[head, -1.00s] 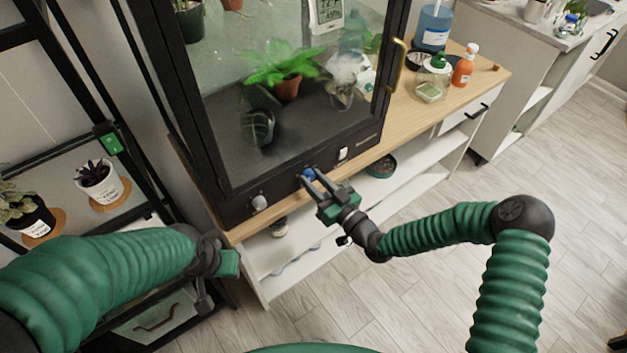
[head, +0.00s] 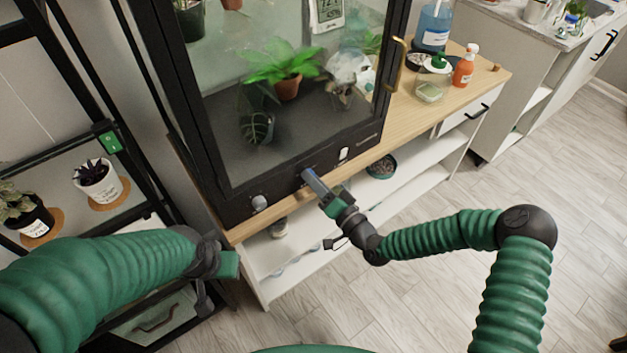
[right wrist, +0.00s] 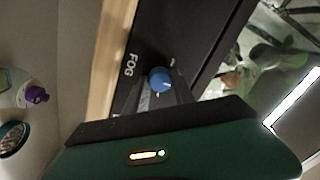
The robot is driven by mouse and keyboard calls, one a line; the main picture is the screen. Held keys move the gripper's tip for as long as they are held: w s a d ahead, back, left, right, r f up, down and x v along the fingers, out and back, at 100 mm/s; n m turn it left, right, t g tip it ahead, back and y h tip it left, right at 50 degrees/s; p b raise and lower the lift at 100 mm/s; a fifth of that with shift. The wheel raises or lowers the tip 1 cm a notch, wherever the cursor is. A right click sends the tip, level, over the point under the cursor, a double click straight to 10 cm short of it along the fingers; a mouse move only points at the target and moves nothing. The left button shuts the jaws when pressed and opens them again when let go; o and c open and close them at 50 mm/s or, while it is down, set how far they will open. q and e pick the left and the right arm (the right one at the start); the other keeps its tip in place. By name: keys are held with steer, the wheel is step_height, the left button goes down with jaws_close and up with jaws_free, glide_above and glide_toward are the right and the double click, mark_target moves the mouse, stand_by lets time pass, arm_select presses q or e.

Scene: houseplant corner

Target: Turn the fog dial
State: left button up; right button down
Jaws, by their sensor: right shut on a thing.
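The fog dial is a blue knob on the black front panel of the glass cabinet (head: 288,182). In the right wrist view the blue fog dial (right wrist: 160,80) sits beside the white word FOG. My right gripper (head: 311,176) reaches the panel, and its fingers are shut on the dial; in the head view they mostly hide it. In the right wrist view the fingers show on both sides of the dial. My left gripper (head: 228,265) hangs in front of the shelf unit at the left, away from the cabinet. Its fingertips do not show clearly.
A silver knob (head: 259,202) and a white switch (head: 344,153) sit on the same panel. A brass handle (head: 398,65) is at the cabinet's right side. Bottles and a jar (head: 433,80) stand on the wooden top at right. The floor at right is clear.

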steer(key=shift+d+f+m, duration=0.1)
steer(key=shift+m, duration=0.3)
steer(key=c, duration=1.3)
jaws_free()
steer(key=shift+o, duration=1.2)
steer(key=shift+d, duration=0.1)
steer(key=v, duration=1.6)
steer(key=shift+s+d+f, duration=0.2)
steer(key=shift+s+d, duration=0.05)
steer(key=shift+s, duration=0.05)
steer(key=shift+p, duration=0.3)
